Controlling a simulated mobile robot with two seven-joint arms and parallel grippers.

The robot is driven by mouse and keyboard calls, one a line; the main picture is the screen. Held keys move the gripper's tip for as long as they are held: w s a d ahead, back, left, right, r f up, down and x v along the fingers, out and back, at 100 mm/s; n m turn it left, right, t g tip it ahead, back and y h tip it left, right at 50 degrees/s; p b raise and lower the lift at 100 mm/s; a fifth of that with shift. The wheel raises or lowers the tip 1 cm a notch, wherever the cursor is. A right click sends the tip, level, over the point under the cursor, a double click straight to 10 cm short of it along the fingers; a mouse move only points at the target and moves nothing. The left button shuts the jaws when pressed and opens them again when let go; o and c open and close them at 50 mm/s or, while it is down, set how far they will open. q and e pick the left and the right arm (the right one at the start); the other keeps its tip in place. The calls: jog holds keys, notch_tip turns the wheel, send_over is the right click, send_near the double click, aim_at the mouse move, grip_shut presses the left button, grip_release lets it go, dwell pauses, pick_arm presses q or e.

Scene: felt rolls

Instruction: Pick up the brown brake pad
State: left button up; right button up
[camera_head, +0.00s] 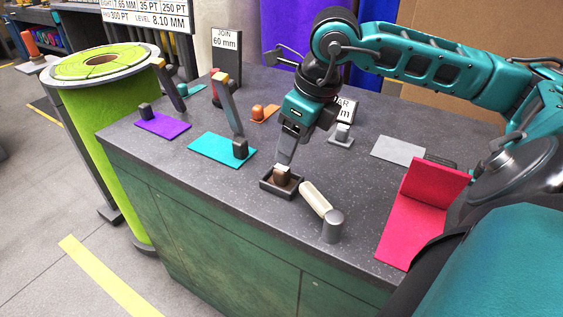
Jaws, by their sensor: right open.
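A small brown block (282,174), which looks like the brown brake pad, stands in a small dark square tray (268,185) near the front edge of the counter. My right gripper (284,160) points down with its fingertips right at the top of the block. Its jaws are open, and the fingers partly hide the block's upper end. I cannot tell whether the fingers touch it. My left gripper is not in view.
A pink felt piece (410,225) lies further right. Teal (210,147) and purple (163,125) felt pieces lie left. A green roll (112,120) stands beside the counter.

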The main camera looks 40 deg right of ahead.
aim_at(282, 167)
jog(key=x, duration=0.2)
jog(key=shift+w+f, duration=0.1)
jog(key=shift+f, duration=0.3)
jog(key=x, duration=0.2)
jog(key=w+x, duration=0.1)
jog(key=x, duration=0.2)
jog(key=shift+d+r, duration=0.1)
jog(key=shift+d, duration=0.15)
grip_shut()
